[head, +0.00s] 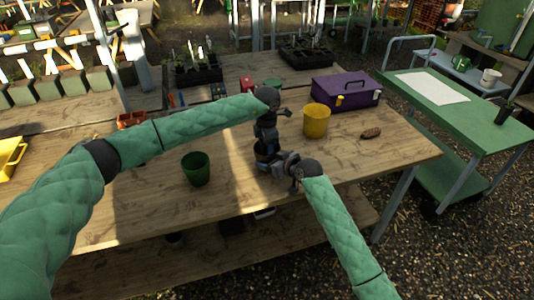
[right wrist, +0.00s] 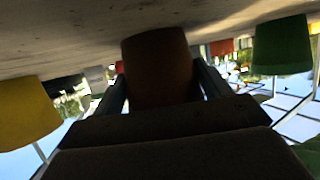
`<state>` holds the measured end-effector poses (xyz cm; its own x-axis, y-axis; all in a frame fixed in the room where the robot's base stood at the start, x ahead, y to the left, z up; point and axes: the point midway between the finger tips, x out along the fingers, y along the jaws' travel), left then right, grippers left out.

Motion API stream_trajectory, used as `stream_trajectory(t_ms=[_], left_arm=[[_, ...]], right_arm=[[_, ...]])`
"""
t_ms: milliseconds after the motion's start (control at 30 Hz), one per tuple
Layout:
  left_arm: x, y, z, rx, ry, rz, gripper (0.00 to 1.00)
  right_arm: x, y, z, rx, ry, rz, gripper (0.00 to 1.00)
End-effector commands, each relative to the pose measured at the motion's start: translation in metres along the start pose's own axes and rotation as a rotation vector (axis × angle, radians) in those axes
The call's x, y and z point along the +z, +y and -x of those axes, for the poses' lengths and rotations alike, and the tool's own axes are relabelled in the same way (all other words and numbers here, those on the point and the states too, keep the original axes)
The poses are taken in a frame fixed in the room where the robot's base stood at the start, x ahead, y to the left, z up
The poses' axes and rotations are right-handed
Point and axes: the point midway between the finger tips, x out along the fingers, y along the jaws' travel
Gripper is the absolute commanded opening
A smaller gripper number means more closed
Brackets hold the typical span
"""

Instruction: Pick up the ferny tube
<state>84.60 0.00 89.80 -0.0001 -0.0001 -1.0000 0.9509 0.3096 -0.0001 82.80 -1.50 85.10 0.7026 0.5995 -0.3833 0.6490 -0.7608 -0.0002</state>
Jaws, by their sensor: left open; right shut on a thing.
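My right gripper (head: 268,162) is low over the middle of the wooden table. In the right wrist view it is shut on a brown, rounded pot-like thing (right wrist: 160,65), which sits between its fingers close to the tabletop. I cannot tell whether this is the ferny tube; no fern leaves show on it. My left gripper (head: 266,143) hangs just above and behind the right one, open, its fingertips partly hidden. Small plants stand in a black tray (head: 198,77) at the back left and another black tray (head: 306,60) at the back right. Their leaves are too small to tell apart.
A green pot (head: 195,170) stands left of the grippers and a yellow pot (head: 316,121) to the right. A purple toolbox (head: 345,92) and a brown cone-like thing (head: 371,133) lie further right. A green trolley (head: 470,110) stands beyond. The table's front right is clear.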

Motion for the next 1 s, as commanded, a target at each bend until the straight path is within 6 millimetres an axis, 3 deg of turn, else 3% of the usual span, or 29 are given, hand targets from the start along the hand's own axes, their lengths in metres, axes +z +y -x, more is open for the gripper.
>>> stream_trajectory(t_ms=[67, 233, 567, 1000], left_arm=[[0.000, 0.000, 0.000, 0.000, 0.000, 0.000, 0.50], [0.000, 0.000, 0.000, 0.000, 0.000, 0.000, 0.18], [0.000, 0.000, 0.007, 0.000, 0.000, 0.000, 0.18], [0.000, 0.000, 0.080, 0.001, -0.001, -0.001, 0.18]], right_arm=[[0.000, 0.000, 0.000, 0.000, 0.000, 0.000, 0.54], [0.000, 0.000, 0.000, 0.000, 0.000, 0.000, 0.54], [0.000, 0.000, 0.000, 0.000, 0.000, 0.000, 0.54], [0.001, 0.000, 0.000, 0.000, -0.001, 0.000, 0.54]])
